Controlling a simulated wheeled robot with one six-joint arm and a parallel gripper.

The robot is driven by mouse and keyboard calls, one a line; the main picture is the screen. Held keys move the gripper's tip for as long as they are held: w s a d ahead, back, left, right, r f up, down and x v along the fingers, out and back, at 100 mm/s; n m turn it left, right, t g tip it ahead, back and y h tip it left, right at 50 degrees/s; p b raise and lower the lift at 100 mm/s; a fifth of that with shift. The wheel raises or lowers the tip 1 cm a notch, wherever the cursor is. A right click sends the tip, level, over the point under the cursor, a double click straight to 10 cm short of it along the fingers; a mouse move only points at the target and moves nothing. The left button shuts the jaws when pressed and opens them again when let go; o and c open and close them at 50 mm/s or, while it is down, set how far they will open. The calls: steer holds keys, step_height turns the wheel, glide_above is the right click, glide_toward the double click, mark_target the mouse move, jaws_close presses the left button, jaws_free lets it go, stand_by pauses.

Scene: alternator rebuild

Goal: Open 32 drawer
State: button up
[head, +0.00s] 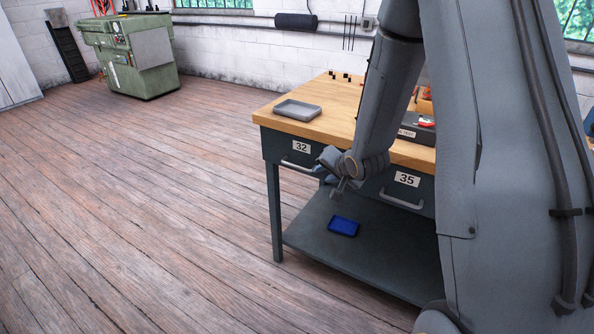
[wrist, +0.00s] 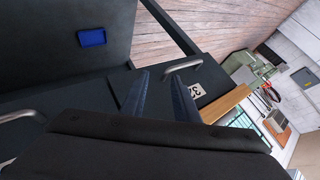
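The 32 drawer (head: 278,147) is at the left end of the workbench front and looks shut. Its white label (head: 301,146) reads 32, and its bar handle (head: 297,166) runs below the label. In the wrist view the handle (wrist: 182,65) lies just past the tip of the right-hand finger, with the label (wrist: 196,91) close by. My gripper (head: 336,187) is in front of the bench, to the right of that handle. In the wrist view its two fingers (wrist: 160,77) stand apart with nothing seen between them. The handle is not between the fingers.
The 35 drawer (head: 407,188) is to the right, with its own handle (head: 401,200). A blue tray (head: 343,227) lies on the lower shelf (head: 310,247). A grey tray (head: 297,110) sits on the bench top (head: 340,97). Floor to the left is clear.

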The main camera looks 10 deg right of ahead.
mark_target(297, 167)
steer(key=shift+w+a+f+m+t+y+b, duration=0.2)
steer(key=shift+w+a+f+m+t+y, duration=0.85)
steer(key=shift+w, duration=1.1)
steer(key=shift+w+a+f+m+t+y+b, duration=0.15)
steer(key=shift+w+a+f+m+t+y, duration=0.9)
steer(key=shift+w, duration=1.05)
steer(key=shift+w+a+f+m+t+y+b, duration=0.2)
steer(key=shift+w+a+f+m+t+y, duration=0.75)
steer(key=shift+w, duration=1.2)
steer(key=shift+r+m, duration=0.25)
steer(key=shift+m, duration=0.1)
steer(key=shift+c, duration=0.4)
jaws_close()
